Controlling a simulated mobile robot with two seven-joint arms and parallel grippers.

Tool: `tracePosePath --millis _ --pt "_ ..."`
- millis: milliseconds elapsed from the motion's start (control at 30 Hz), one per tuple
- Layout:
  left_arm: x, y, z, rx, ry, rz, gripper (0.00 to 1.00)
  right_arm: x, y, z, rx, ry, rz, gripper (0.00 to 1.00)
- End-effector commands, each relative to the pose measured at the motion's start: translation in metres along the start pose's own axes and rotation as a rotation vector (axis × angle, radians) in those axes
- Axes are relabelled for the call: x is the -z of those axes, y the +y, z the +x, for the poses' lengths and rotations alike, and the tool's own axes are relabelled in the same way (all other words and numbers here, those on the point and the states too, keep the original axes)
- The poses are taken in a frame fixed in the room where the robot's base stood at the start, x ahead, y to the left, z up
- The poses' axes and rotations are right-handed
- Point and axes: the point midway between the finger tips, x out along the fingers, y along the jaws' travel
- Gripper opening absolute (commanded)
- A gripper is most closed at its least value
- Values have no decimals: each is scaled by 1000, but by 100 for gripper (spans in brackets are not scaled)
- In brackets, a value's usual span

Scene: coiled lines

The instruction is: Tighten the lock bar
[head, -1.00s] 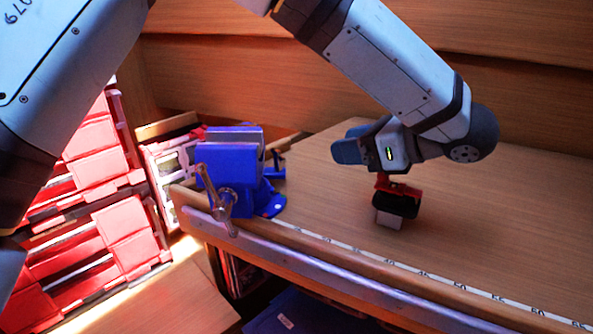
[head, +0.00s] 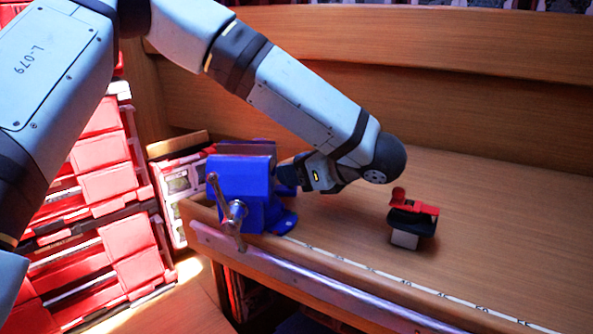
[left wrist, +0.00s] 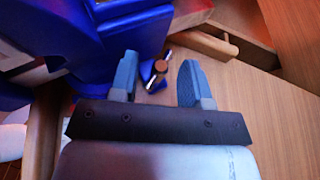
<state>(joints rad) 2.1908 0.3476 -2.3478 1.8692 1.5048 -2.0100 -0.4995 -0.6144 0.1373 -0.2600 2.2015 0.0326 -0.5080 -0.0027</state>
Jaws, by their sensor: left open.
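The blue vise (head: 243,185) stands at the left front corner of the workbench, its metal handle bar (head: 229,212) at the front; its blue body also fills the upper left of the left wrist view (left wrist: 110,40). My left gripper (head: 288,172) is beside the vise's right side, its fingertips partly hidden behind it. In the left wrist view its blue fingers (left wrist: 158,64) are open. A short metal bar with a copper-coloured end (left wrist: 160,68), seemingly the lock bar, shows between the fingertips; I cannot tell whether they touch it. My right gripper is not in view.
A red and black tool with a pale block-like foot (head: 411,218) stands on the bench (head: 480,225), right of the vise. A white measuring strip (head: 400,283) runs along the front edge. Red bins (head: 105,180) stand at the left. The bench's middle is largely clear.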

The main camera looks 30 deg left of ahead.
Motion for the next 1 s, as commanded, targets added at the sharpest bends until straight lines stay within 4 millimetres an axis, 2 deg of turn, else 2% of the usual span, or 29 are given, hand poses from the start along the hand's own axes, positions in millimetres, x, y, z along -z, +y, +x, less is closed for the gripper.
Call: tracePosePath --millis 200,400,1000 --pt "0 0 0 0 0 0 43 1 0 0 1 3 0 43" --pt "0 0 0 0 0 0 0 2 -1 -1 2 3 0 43" --pt "0 0 0 0 -1 0 0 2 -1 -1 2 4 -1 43"
